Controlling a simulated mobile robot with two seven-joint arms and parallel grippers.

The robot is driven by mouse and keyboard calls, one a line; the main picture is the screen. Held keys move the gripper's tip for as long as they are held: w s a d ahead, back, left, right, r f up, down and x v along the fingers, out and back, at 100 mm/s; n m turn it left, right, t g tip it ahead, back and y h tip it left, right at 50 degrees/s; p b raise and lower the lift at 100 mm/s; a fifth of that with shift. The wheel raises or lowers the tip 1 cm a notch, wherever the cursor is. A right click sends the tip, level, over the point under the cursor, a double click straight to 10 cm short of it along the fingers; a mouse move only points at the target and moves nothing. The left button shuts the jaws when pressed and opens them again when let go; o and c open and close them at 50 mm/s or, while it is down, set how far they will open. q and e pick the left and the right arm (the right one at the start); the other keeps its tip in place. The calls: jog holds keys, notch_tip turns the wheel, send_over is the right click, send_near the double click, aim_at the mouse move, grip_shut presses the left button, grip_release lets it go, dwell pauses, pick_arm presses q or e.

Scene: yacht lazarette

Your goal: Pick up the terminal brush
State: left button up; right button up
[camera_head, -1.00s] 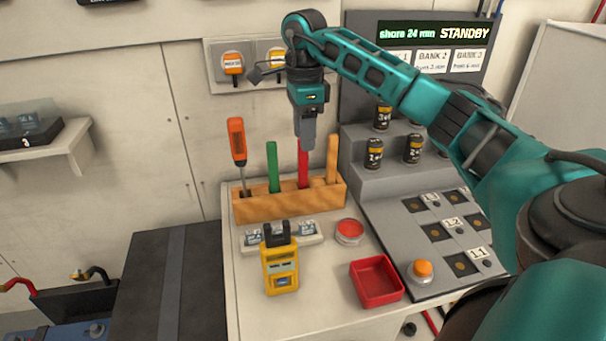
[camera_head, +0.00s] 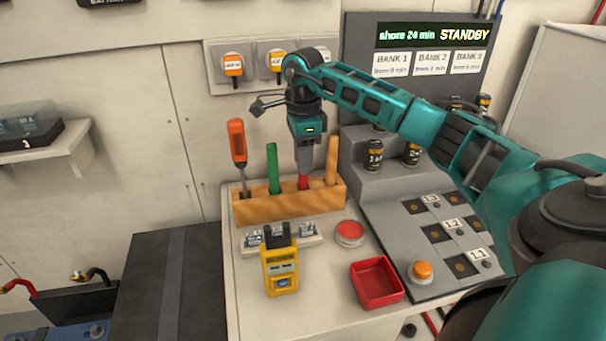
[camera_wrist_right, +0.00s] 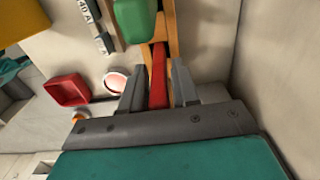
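A wooden rack (camera_head: 290,207) on the worktop holds an orange-handled screwdriver (camera_head: 237,143), a green-handled tool (camera_head: 272,167), a red-handled tool (camera_head: 303,183) and a tool with a plain wooden handle (camera_head: 332,160). I cannot tell which is the terminal brush; only handles show for most. My right gripper (camera_head: 305,168) points down over the red-handled tool. In the right wrist view, the right gripper (camera_wrist_right: 159,82) is open, with one finger on each side of the red handle (camera_wrist_right: 158,78) and narrow gaps between. My left gripper is out of view.
The green and wooden handles stand close on either side. In front are a yellow meter (camera_head: 281,270), a red button (camera_head: 349,233) and a red tray (camera_head: 376,282). A grey stepped panel (camera_head: 362,190) with dark cylinders stands right. The wall is close behind.

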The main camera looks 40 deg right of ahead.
grip_shut()
